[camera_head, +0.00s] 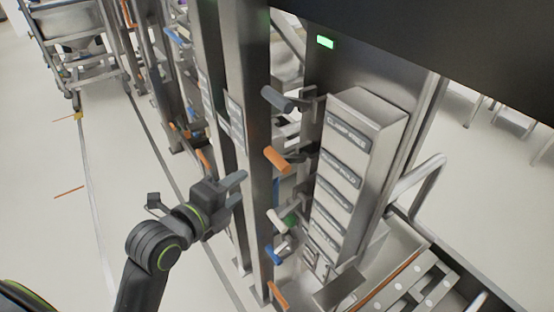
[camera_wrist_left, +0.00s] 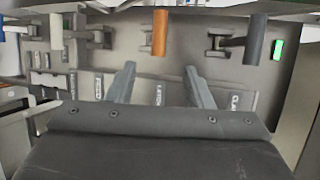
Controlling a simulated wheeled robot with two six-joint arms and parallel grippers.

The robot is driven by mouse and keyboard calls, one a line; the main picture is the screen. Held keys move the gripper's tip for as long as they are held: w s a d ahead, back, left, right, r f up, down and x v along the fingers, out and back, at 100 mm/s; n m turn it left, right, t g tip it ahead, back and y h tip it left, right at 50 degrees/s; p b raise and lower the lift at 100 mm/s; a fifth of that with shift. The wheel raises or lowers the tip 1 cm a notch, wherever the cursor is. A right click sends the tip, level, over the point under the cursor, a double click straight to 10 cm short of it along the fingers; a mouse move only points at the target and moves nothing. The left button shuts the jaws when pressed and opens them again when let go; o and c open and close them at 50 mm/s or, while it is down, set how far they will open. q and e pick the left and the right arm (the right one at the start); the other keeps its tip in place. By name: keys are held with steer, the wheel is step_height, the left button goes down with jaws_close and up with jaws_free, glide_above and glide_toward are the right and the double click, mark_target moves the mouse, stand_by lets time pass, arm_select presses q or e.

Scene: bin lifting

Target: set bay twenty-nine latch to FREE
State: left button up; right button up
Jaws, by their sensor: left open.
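A column of lever handles shows in the head view: grey (camera_head: 278,99) at the top, orange (camera_head: 277,159) below it, then white (camera_head: 278,220), blue (camera_head: 273,255) and another orange one (camera_head: 279,294). Beside them is a steel box with label plates (camera_head: 340,168), too small to read surely, so I cannot tell which lever is the bay twenty-nine latch. My left gripper (camera_head: 236,188) is open and empty, left of the handles and apart from them. In the left wrist view the orange handle (camera_wrist_left: 160,32) lies beyond and between my fingertips (camera_wrist_left: 162,80); the grey handle (camera_wrist_left: 256,38) is to its right.
A steel post (camera_head: 247,130) stands between my left gripper and the handles in the head view. A green indicator (camera_head: 325,42) is lit above the box. A roller conveyor (camera_head: 420,290) is at lower right. Open floor (camera_head: 60,220) lies to the left.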

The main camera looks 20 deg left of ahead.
arm_select(q)
steer(key=b, duration=0.6)
glide_toward(274, 162)
steer(key=p+x, duration=0.2)
steer(key=x, duration=0.8)
steer(key=shift+p, duration=0.35)
steer(key=shift+w+d+f, duration=0.15)
steer(key=shift+w+d, duration=0.05)
steer(key=shift+w, duration=0.5)
jaws_close()
